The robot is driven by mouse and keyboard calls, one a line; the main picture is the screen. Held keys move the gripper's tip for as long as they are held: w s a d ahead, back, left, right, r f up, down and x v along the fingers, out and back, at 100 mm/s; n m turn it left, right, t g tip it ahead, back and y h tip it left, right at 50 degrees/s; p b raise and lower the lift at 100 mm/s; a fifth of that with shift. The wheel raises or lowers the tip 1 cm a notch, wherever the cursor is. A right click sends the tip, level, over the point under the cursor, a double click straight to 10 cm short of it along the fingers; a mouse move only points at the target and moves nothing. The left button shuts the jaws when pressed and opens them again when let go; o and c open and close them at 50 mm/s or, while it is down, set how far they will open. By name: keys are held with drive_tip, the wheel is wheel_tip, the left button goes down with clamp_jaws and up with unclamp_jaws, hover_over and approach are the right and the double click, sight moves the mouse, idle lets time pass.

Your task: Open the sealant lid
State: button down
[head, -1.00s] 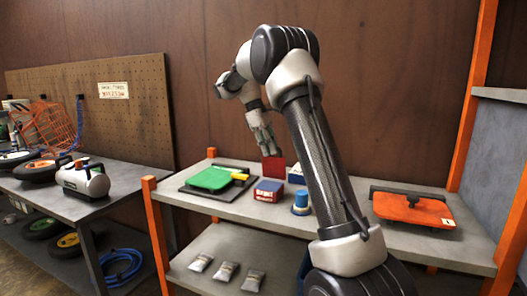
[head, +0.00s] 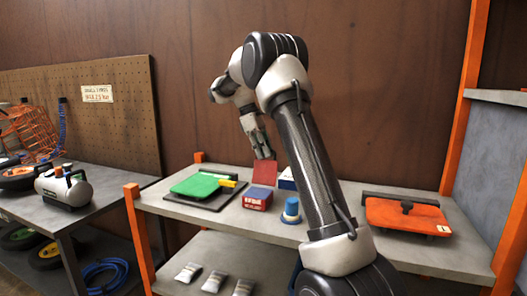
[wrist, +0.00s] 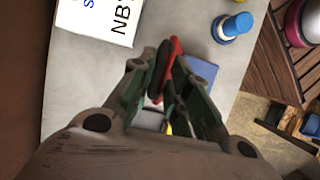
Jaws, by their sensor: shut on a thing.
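My gripper (head: 264,155) is above and behind the box, shut on the upper edge of the red lid. In the wrist view the fingers of my gripper (wrist: 163,68) close on the red lid (wrist: 174,52), seen nearly edge-on. A blue part, probably the box (wrist: 203,70), shows beside it, mostly hidden by the fingers.
A white and blue box (head: 287,179) stands close behind, to the right. A blue and white cylinder (head: 291,211) stands right of the sealant box. A green block (head: 196,186) on a dark plate lies left, an orange plate (head: 405,215) far right. An orange post (head: 140,240) bounds the shelf.

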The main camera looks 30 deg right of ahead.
drive_tip(key=shift+f, duration=0.15)
drive_tip(key=c, duration=1.6)
unclamp_jaws()
drive_tip(key=shift+d, duration=0.1)
drive_tip(key=shift+o, duration=0.2)
drive_tip(key=v, duration=1.2)
drive_tip(key=shift+w, duration=0.1)
